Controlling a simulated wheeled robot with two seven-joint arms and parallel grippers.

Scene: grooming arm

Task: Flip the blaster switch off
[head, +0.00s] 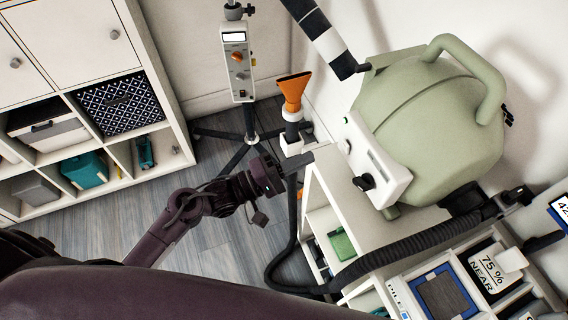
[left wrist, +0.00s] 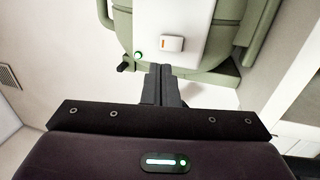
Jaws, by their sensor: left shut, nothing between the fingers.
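The blaster is a sage-green rounded canister (head: 440,120) standing on a white shelf unit at the right of the head view. Its white panel (head: 390,172) carries a black knob (head: 364,182). In the left wrist view the panel (left wrist: 158,18) shows a small white switch with an orange mark (left wrist: 172,43). A lit green light (left wrist: 138,56) and a black knob (left wrist: 125,67) are to its left. My left gripper (head: 305,159) is shut and empty, left of the panel and apart from it in the head view. Its fingertips (left wrist: 160,70) appear just below the switch in the wrist view. My right gripper is not in view.
A black ribbed hose (head: 400,250) loops in front of the white shelf unit (head: 330,168). An orange nozzle (head: 293,88) stands behind my left gripper, beside a control box on a stand (head: 237,62). A cubby cabinet (head: 60,95) is at the left; grey floor (head: 215,245) lies between.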

